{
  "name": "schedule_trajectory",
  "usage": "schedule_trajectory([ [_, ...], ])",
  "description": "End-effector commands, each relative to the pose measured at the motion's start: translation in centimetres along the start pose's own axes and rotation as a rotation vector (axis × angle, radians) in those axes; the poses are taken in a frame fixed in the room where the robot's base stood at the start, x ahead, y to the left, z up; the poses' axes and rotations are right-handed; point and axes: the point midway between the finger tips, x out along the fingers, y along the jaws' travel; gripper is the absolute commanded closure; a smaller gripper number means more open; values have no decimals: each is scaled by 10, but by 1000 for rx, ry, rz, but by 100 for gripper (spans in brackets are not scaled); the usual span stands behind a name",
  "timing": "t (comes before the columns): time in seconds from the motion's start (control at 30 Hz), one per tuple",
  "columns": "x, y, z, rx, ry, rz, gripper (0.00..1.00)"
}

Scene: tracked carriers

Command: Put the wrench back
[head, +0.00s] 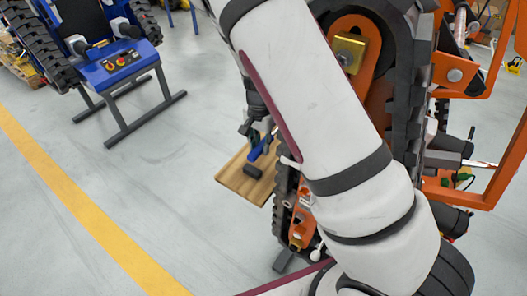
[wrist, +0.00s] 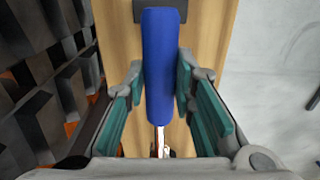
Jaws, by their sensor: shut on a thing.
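A tool with a blue handle (wrist: 161,60) and a metal shaft (wrist: 160,140) lies between my gripper's teal finger pads in the wrist view. My gripper (wrist: 161,82) is shut on the blue handle. The tool's working end is hidden by the gripper body, so I cannot confirm it is the wrench. In the head view the blue handle (head: 258,150) shows above a wooden board (head: 231,177), by my dark gripper (head: 264,138). A dark block (head: 253,171) is on the board by the handle's end. I cannot tell whether the handle touches the board.
A tracked carrier with orange parts (head: 358,85) stands close beside the board, partly behind my arm. A blue tracked carrier (head: 122,65) stands on dark feet at upper left. A yellow line (head: 85,205) crosses the grey floor, which is clear left of the board.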

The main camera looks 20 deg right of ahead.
Motion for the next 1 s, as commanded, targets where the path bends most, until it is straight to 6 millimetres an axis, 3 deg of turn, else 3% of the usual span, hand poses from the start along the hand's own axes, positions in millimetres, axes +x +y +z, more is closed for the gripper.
schedule_trajectory([
  [0.4, 40, 0, 0, 0, 1, 0, 100],
  [0.67, 41, 0, 0, 0, 1, -1, 100],
  [0.7, 41, 0, 1, 0, 0, 0, 70],
  [0.77, 41, 0, 1, 0, 0, 0, 56],
  [1.0, 41, 0, 1, 0, 0, 0, 56],
])
